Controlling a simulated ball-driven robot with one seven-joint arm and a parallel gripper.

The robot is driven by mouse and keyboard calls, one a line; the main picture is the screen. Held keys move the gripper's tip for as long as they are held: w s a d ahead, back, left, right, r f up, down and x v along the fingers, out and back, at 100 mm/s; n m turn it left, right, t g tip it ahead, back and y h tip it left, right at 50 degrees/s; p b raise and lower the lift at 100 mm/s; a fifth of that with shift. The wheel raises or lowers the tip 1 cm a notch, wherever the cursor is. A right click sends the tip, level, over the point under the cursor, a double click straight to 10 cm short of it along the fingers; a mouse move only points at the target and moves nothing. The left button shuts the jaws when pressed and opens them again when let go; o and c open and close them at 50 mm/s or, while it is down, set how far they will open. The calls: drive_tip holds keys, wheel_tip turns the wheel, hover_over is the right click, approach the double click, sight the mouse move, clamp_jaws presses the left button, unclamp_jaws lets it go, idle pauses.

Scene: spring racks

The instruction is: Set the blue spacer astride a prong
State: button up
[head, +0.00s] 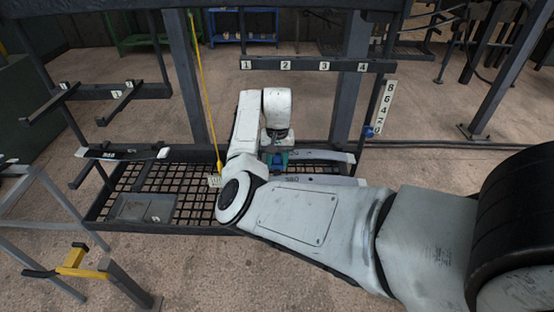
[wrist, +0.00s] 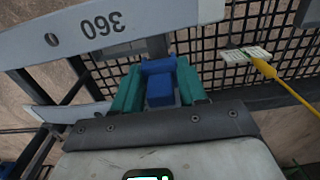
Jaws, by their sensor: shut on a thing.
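The blue spacer (wrist: 160,88) is a small block held between the two teal fingers of my gripper (wrist: 159,92) in the wrist view. My gripper is shut on it. In the head view, my gripper (head: 278,158) is low over the mesh rack, and only a little blue shows there, the rest hidden by my arm. Dark prongs stick out of the rack at left, one (head: 50,100) at far left and another (head: 120,102) beside it. The spacer is well to the right of these, apart from them.
A grey leaf marked 360 (wrist: 105,28) lies close by the gripper. The mesh shelf (head: 180,205) carries a grey tray (head: 142,207). A yellow cord (head: 205,85) hangs left of my arm. A numbered rail (head: 310,65) spans behind it.

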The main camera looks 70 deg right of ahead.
drive_tip(key=shift+f, duration=0.55)
drive_tip(key=o, duration=0.9)
wheel_tip(320, 180, up, 11)
drive_tip(key=shift+f+b, duration=0.1)
drive_tip(key=shift+b, duration=0.95)
